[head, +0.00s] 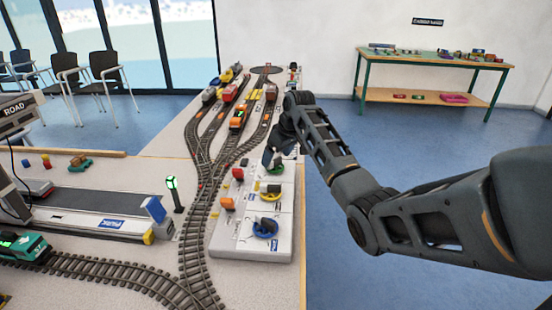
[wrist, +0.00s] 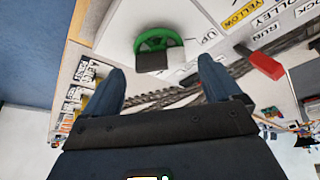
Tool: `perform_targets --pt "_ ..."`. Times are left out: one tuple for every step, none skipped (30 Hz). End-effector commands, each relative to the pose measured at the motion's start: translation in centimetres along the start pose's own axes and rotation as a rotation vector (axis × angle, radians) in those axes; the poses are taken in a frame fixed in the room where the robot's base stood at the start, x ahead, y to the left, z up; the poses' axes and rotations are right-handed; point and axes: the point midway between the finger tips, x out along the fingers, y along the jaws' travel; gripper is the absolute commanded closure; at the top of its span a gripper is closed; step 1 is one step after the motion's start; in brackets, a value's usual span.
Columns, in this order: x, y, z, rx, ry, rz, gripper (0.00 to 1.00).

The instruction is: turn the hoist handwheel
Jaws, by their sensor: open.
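A white control panel (head: 225,243) carries three handwheels in a row. The blue wheel (head: 265,229) is nearest, the yellow wheel (head: 270,196) is in the middle, and the green wheel (head: 276,168) is farthest, partly hidden by my gripper. In the wrist view the green wheel (wrist: 152,35) has a dark block at its lower edge and lies ahead of the fingertips, beside a label reading UP. My gripper (wrist: 162,80) is open, its two blue fingers apart and nothing between them. In the head view my gripper (head: 272,157) is close to the green wheel; contact cannot be told.
A red lever (wrist: 262,62) stands right of the green wheel in the wrist view. Model tracks (head: 195,215) with trains run left of the panel. A green-lit signal (head: 172,184) stands nearby. Floor is open at right.

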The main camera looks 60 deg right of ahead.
Motion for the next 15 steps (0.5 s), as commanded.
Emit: perform_targets --pt "0.7 0.0 0.0 0.000 -0.002 0.000 0.08" --pt "0.9 0.0 0.0 0.000 -0.001 0.000 0.08" --pt "1.3 0.0 0.0 0.000 -0.001 0.000 0.08" --pt "1.5 0.0 0.0 0.000 -0.001 0.000 0.08" --pt "1.6 0.0 0.0 0.000 -0.001 0.001 0.08" --pt "1.8 0.0 0.0 0.000 0.000 0.001 0.08" --pt "1.9 0.0 0.0 0.000 0.000 0.001 0.08" --pt "1.9 0.0 0.0 0.000 0.000 0.001 0.08" --pt "2.0 0.0 0.0 0.000 0.000 0.001 0.08" --pt "2.0 0.0 0.0 0.000 0.000 0.001 0.08" --pt "2.0 0.0 0.0 0.000 0.000 0.001 0.08" --pt "2.0 0.0 0.0 0.001 0.001 0.001 0.08" --pt "2.0 0.0 0.0 0.001 0.001 0.001 0.08" --pt "2.0 0.0 0.0 0.001 0.001 0.001 0.08" --pt "2.0 0.0 0.0 0.001 0.001 0.001 0.09"
